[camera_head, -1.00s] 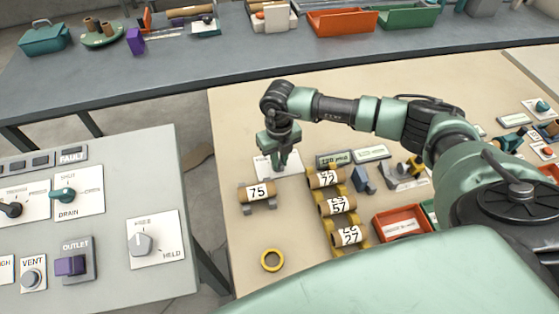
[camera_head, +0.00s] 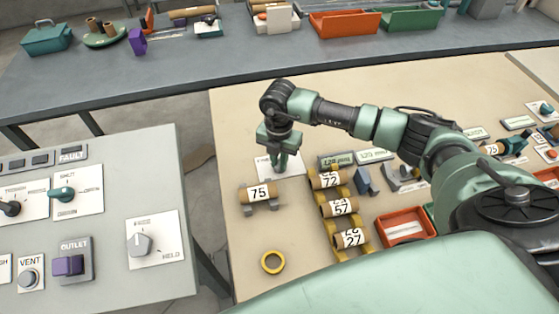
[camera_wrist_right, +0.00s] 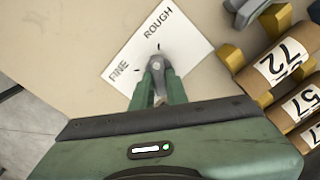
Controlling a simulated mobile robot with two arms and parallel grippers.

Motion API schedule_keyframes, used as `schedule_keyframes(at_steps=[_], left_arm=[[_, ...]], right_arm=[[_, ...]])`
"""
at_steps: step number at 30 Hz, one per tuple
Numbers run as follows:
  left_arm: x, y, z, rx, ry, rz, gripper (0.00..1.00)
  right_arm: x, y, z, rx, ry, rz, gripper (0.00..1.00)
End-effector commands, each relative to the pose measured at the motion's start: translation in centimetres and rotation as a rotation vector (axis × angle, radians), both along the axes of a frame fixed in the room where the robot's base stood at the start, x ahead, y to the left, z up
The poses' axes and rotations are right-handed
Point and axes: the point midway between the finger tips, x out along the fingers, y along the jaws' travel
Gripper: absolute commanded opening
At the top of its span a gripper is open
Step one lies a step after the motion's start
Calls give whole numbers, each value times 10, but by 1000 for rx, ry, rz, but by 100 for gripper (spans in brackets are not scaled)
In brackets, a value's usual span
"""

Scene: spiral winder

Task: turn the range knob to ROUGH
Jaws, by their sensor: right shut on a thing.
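The range knob (camera_wrist_right: 157,63) is small and grey, on a white plate (camera_wrist_right: 185,47) marked FINE and ROUGH in the right wrist view. My right gripper (camera_wrist_right: 157,78) is shut on the knob, with a green finger on either side. The fingers hide part of it, and I cannot tell exactly which mark it points to. In the head view the right gripper (camera_head: 281,164) points down over the plate (camera_head: 263,168), and the knob is hidden there. My left gripper is not in view.
A brown roll marked 75 (camera_head: 260,193) lies on a stand just in front of the plate. Rolls marked 72 (camera_head: 328,179), 57 (camera_head: 340,207) and 27 (camera_head: 350,238) lie on yellow holders to the right.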

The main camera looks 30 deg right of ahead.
Motion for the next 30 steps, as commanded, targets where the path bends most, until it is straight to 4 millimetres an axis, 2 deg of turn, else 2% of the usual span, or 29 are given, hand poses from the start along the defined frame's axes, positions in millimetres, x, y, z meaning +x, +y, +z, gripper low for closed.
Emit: schedule_keyframes(at_steps=[12, 26, 27, 29, 30], left_arm=[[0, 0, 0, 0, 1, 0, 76], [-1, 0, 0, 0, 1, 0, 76], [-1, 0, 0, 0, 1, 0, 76], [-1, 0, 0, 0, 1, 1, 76], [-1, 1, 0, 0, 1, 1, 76]], right_arm=[[3, -1, 2, -2, -6, -149, 0], [3, -1, 2, -1, -7, -162, 0], [3, -1, 2, -1, -7, -162, 20], [3, 0, 2, 0, -6, -161, 36], [3, 0, 2, -1, -6, -160, 36]])
